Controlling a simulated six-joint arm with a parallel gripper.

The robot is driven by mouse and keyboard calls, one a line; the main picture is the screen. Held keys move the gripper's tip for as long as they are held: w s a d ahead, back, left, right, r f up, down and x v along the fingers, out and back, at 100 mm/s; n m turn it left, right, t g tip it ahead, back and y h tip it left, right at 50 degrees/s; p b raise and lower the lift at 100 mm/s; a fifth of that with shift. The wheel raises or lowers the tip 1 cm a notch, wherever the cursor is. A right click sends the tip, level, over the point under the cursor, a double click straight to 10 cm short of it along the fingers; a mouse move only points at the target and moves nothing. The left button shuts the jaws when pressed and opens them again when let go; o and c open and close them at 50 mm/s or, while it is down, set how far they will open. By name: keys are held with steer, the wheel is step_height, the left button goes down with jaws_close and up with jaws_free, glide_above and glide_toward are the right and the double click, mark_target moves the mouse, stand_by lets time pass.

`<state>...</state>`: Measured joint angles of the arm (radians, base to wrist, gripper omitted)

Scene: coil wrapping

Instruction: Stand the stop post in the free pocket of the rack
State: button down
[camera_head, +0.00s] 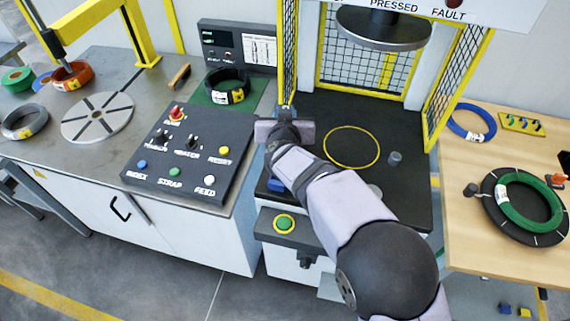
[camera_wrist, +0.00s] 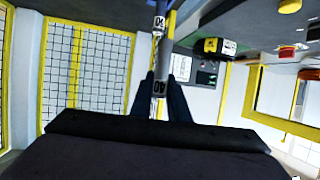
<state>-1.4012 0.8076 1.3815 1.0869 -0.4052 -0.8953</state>
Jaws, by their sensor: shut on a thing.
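My gripper (camera_head: 286,112) is at the left edge of the dark press bed, low in front of the yellow guard. In the wrist view its two dark fingers (camera_wrist: 161,96) are shut on a slim grey post (camera_wrist: 160,72) with a white band marked 40. Another grey post end marked 50 (camera_wrist: 159,22) shows just beyond it; I cannot tell whether the two touch. In the head view my gripper and wrist hide most of the held post. I cannot make out the rack or its free pocket clearly; my arm covers that part of the bed.
The dark press bed (camera_head: 330,110) bears a yellow ring (camera_head: 351,147) and a short grey cylinder (camera_head: 395,158). A round press head (camera_head: 383,28) hangs above. Yellow mesh guards (camera_head: 458,75) stand at the sides. A control panel (camera_head: 190,150) is left, a wooden table (camera_head: 480,240) right.

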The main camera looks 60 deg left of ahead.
steer(key=shift+s+d+f, duration=0.45)
steer(key=shift+d+f, duration=0.15)
steer(key=shift+f, duration=0.1)
steer(key=shift+f, duration=0.1)
steer(key=shift+f, duration=4.9)
